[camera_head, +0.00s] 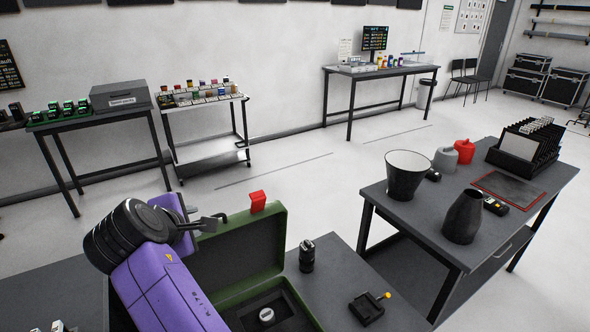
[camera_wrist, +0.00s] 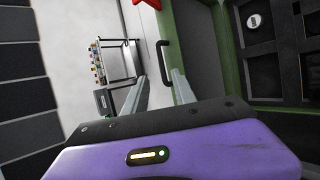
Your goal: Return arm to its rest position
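My purple arm (camera_head: 165,285) reaches in from the bottom left of the head view. My gripper (camera_wrist: 159,80) shows two grey fingers spread apart in the wrist view, with nothing seen held between them. In the head view the gripper end is beside the upper left edge of the green case's raised lid (camera_head: 272,225). In the wrist view the case's dark handle (camera_wrist: 164,62) lies just beyond the fingertips; I cannot tell whether they touch it. The case stands open, with a round pale item (camera_head: 267,314) in its dark insert. My arm hides part of the case.
A black cylinder (camera_head: 307,256) and a small device with a yellow knob (camera_head: 367,308) stand right of the case. The right table (camera_head: 400,205) holds a bucket, a dark vase-like vessel and a rack. Open floor (camera_head: 300,180) lies between the tables and the wall.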

